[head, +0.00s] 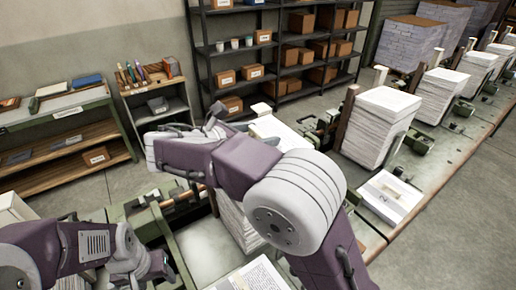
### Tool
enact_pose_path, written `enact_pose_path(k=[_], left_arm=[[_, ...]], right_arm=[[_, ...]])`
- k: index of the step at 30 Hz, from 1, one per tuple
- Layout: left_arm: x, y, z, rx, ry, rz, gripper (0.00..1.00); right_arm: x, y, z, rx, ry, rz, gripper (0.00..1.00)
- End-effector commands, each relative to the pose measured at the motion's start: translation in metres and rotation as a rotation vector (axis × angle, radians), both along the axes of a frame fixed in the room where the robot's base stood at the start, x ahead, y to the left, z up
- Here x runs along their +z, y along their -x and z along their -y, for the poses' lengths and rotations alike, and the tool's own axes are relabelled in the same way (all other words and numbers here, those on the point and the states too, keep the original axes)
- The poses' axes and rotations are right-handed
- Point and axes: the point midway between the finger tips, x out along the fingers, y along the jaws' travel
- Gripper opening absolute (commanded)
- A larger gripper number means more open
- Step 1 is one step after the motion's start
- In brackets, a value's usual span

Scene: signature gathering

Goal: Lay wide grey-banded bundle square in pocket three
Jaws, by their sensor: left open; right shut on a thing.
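My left gripper (158,266) is at the lower left, low and near me, open and empty. My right arm (245,160) crosses the middle of the view, with its wrist (165,150) at the left. Its own links hide the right gripper's fingertips and what they are shut on. A flat bundle (390,196) with a darker front strip and a small tan tag lies on the bench at the right. A printed sheet or bundle (248,276) lies at the bottom centre, partly behind my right arm. I cannot make out which bundle is wide and grey-banded, nor which pocket is pocket three.
Tall paper piles (375,135) stand in a row along the bench (425,205) towards the upper right. A nearer pile (238,225) is partly behind my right arm. Green clamp-like fixtures (455,135) sit between piles. Shelves with boxes (290,55) and a side table (60,110) stand behind.

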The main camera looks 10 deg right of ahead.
Motion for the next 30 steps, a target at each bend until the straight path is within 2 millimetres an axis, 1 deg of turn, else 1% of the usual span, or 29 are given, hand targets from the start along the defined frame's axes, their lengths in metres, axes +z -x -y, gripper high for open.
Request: enact_pose_path(k=[3,7,10,20,21,23,30], left_arm=[[0.0,0.0,0.0,0.0,0.0,0.0,0.58],[0.0,0.0,0.0,0.0,0.0,0.0,0.58],[0.0,0.0,0.0,0.0,0.0,0.0,0.58],[0.0,0.0,0.0,0.0,0.0,0.0,0.58],[0.0,0.0,0.0,0.0,0.0,0.0,0.58],[0.0,0.0,0.0,0.0,0.0,0.0,0.58],[0.0,0.0,0.0,0.0,0.0,0.0,0.58]], right_arm=[[-0.003,0.0,0.0,-0.001,0.001,0.003,0.0],[-0.024,0.0,0.0,0.0,0.003,0.001,0.0],[-0.035,0.0,0.0,0.0,0.002,0.001,0.0],[-0.039,0.0,0.0,0.0,0.0,0.004,0.0],[-0.04,0.0,0.0,0.0,-0.001,0.002,0.75],[-0.04,0.0,0.0,0.0,-0.001,0.002,0.91],[-0.04,0.0,0.0,0.0,-0.001,0.002,0.91]])
